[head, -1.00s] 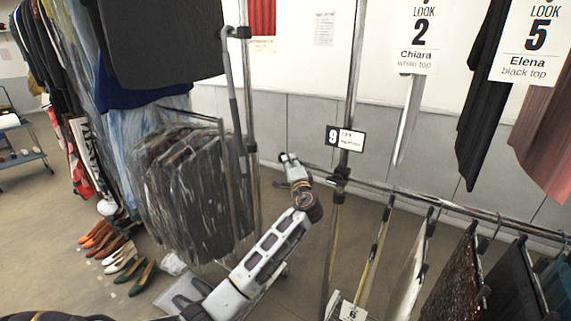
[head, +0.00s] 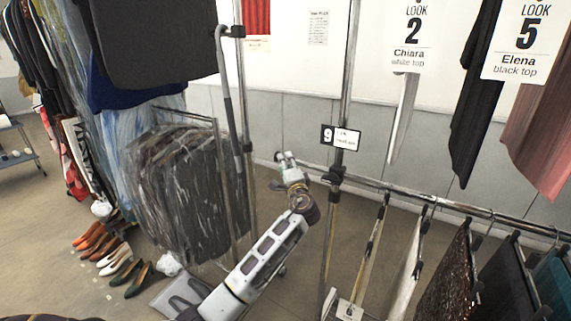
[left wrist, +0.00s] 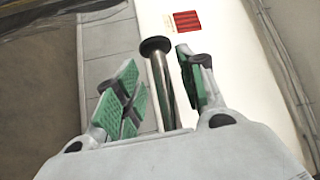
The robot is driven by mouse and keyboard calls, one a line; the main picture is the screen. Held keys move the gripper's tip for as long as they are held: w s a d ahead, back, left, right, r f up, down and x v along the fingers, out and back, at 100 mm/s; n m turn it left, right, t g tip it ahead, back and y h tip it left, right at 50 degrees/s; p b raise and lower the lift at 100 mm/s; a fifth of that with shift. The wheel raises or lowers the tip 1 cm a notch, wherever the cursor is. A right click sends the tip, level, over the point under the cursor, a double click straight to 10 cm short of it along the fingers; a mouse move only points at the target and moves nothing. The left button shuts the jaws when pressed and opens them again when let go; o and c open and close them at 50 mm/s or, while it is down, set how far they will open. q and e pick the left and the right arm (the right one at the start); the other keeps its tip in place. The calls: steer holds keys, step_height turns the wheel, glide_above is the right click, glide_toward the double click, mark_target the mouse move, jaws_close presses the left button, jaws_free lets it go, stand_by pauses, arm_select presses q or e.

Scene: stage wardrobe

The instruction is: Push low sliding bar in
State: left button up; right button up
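The low sliding bar (head: 385,185) is a metal rail that runs from the lower right past the number 9 post, with garments hung on it. Its left end passes behind my left gripper (head: 286,159). In the left wrist view the bar (left wrist: 164,88) shows as a metal tube with a dark round end cap. It stands between the green-padded fingers of my left gripper (left wrist: 165,88), which are open, with a visible gap on each side. Whether a finger touches the bar cannot be told. My right gripper is not in view.
A number 9 tag (head: 340,137) hangs on the upright post. Plastic-covered dark garments (head: 185,190) hang left of my left arm. Shoes (head: 112,258) stand on the floor at lower left. Skirts and hangers (head: 450,275) fill the lower right.

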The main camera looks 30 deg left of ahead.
arm_select(q)
steer(key=v, duration=1)
steer(key=shift+s+d, duration=0.25)
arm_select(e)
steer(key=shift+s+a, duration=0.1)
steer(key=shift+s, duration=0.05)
arm_select(q)
steer(key=shift+f, duration=0.2)
